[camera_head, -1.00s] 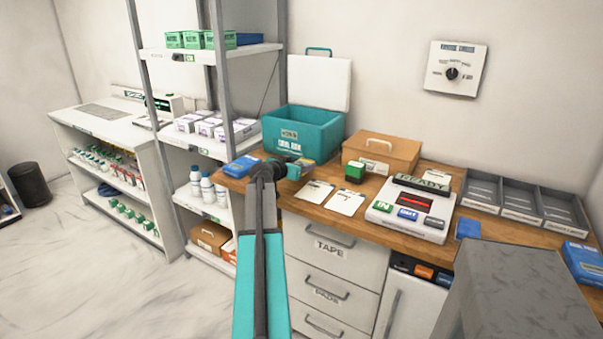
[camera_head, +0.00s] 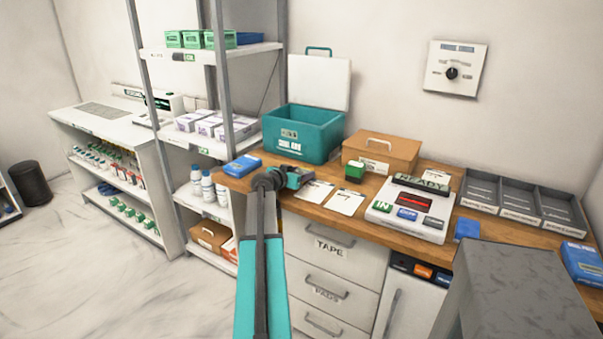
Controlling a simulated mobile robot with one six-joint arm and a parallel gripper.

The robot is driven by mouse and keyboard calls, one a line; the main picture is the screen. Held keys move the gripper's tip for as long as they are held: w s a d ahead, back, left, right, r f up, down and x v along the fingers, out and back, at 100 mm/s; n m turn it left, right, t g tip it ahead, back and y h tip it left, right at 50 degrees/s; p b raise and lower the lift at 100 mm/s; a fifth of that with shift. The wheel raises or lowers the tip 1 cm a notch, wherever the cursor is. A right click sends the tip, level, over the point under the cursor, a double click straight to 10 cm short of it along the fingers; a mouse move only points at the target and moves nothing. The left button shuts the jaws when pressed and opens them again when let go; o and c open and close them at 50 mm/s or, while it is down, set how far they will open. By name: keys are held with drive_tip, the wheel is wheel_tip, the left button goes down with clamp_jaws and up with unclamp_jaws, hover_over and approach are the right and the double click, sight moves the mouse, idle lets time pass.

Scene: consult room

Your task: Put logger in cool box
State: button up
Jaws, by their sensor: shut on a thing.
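The cool box (camera_head: 318,140) is a teal box with a label on its front. It stands at the back left of the wooden counter, with its white lid (camera_head: 322,82) tipped up and open behind it. My gripper (camera_head: 300,177) is low in front of the cool box, outside it, near the counter's front edge. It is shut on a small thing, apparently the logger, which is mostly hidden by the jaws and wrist. I cannot tell whether this thing touches the counter.
A blue pack (camera_head: 242,166) lies left of my gripper. White cards (camera_head: 314,191), a green-topped stamp (camera_head: 355,172) and a tan case (camera_head: 382,152) are to the right. Farther right are a READY device (camera_head: 408,209) and grey trays (camera_head: 520,201). A metal shelf rack (camera_head: 216,100) stands left.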

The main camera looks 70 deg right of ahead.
drive_tip(key=shift+f+b, duration=0.15)
drive_tip(key=shift+b, duration=0.15)
drive_tip(key=o, duration=1.2)
drive_tip(key=shift+c, duration=0.2)
drive_tip(key=shift+r+p, duration=0.25)
drive_tip(key=shift+p, duration=0.15)
drive_tip(key=shift+w+a, duration=0.1)
drive_tip(key=shift+a, duration=0.3)
drive_tip(key=shift+b+v, duration=1.2)
drive_tip(key=shift+v, duration=4.4)
drive_tip(key=shift+r, duration=0.1)
